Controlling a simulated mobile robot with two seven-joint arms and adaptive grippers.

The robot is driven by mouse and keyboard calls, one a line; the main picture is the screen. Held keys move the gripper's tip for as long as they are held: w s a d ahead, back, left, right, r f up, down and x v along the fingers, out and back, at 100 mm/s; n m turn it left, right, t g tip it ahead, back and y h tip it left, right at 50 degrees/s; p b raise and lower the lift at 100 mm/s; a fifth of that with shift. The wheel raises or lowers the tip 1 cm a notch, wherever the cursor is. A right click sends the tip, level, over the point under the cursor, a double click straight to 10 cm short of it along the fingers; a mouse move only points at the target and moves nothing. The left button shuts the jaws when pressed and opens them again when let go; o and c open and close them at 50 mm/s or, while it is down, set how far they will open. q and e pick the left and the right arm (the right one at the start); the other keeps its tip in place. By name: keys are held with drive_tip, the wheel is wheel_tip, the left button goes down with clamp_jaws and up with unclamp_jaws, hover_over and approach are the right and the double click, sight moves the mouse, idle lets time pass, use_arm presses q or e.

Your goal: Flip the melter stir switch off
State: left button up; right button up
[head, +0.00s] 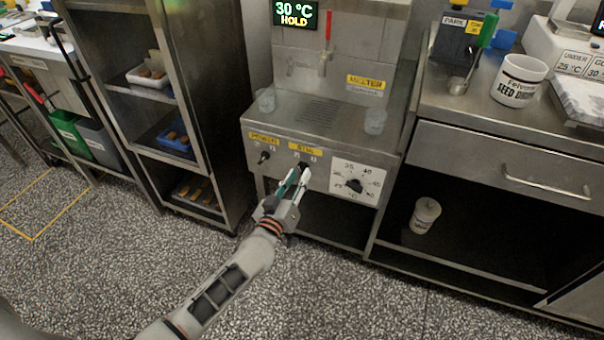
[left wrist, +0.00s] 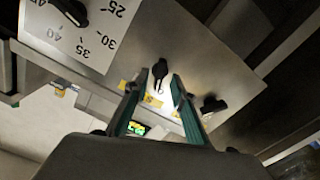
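The melter (head: 318,118) is a steel machine with a front control panel. Its black stir switch (left wrist: 160,69) shows in the left wrist view, just beyond and between my fingertips; whether they touch it I cannot tell. In the head view the yellow stir label (head: 304,149) sits above it, and my gripper partly hides the switch. My left gripper (head: 296,176) is at the panel, pointing at the switch. In the left wrist view its green-padded fingers (left wrist: 155,82) are apart with nothing between them. My right gripper is not in view.
The power switch (head: 264,157) is left of the stir switch, and a temperature dial (head: 354,185) is right of it. Cups (head: 375,121) stand on the melter top. A rack with trays (head: 175,141) stands left; a steel counter (head: 490,118) with a mug (head: 518,80) stands right.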

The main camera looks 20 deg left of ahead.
sight(303, 169)
use_arm(q)
drive_tip(key=shift+w+f, duration=0.15)
drive_tip(key=shift+w, duration=0.9)
drive_tip(key=shift+r, duration=0.2)
clamp_jaws()
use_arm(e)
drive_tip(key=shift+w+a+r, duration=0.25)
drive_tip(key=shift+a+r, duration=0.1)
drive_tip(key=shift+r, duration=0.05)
use_arm(q)
drive_tip(key=shift+r, duration=0.1)
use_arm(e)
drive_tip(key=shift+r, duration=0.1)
use_arm(q)
drive_tip(key=shift+r+n, duration=0.1)
drive_tip(key=shift+n, duration=0.8)
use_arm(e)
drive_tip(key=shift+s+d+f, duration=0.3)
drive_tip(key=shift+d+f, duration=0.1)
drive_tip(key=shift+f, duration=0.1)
